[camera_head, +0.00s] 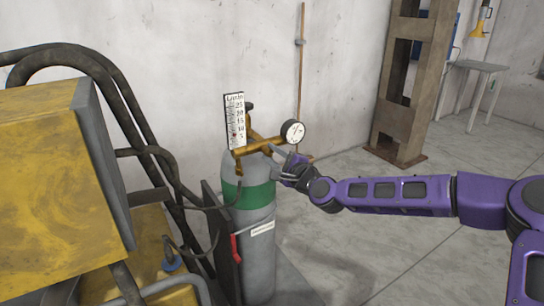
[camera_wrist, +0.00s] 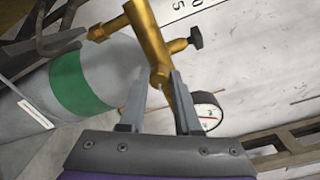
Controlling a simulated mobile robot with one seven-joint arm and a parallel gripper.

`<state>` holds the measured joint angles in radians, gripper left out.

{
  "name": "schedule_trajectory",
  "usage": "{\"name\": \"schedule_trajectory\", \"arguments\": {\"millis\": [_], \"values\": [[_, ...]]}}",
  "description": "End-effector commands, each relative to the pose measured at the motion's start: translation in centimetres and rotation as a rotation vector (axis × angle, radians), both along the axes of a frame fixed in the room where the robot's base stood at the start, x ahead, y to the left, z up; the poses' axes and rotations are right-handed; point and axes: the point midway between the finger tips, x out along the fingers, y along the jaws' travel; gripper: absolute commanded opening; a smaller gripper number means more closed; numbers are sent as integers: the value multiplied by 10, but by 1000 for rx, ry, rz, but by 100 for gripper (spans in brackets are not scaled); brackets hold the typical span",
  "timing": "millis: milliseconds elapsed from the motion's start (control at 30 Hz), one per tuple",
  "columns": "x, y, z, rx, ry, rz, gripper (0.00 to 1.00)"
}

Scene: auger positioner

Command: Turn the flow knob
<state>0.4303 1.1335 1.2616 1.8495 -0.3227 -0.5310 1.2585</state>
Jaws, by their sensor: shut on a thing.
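A brass regulator (camera_head: 258,145) sits on top of a grey gas cylinder (camera_head: 258,225) with a green band. It carries a white flow scale (camera_head: 235,120) and a round gauge (camera_head: 293,132). My gripper (camera_head: 290,168) comes in from the right, just below the gauge. In the wrist view my gripper (camera_wrist: 161,76) has its two fingers on either side of a brass part (camera_wrist: 164,88) of the regulator and is shut on it. A small black knob (camera_wrist: 195,38) stands apart, beyond the fingers. I cannot tell for certain which part is the flow knob.
A yellow machine (camera_head: 50,160) with dark tube rails stands close on the left of the cylinder. A hose (camera_head: 175,185) runs between them. A brown steel column (camera_head: 405,90) and a grey table (camera_head: 480,68) stand at the back right. The floor right of the cylinder is clear.

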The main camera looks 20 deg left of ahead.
Motion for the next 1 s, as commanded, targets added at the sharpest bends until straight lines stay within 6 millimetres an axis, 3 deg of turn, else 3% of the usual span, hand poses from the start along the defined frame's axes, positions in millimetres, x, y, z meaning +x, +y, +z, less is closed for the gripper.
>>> {"name": "schedule_trajectory", "arguments": {"millis": [400,933,967,1000], "values": [[0,0,-1,115,135,2,0],[0,0,0,127,150,1,0],[0,0,0,127,149,2,35],[0,0,0,127,150,1,42]]}}
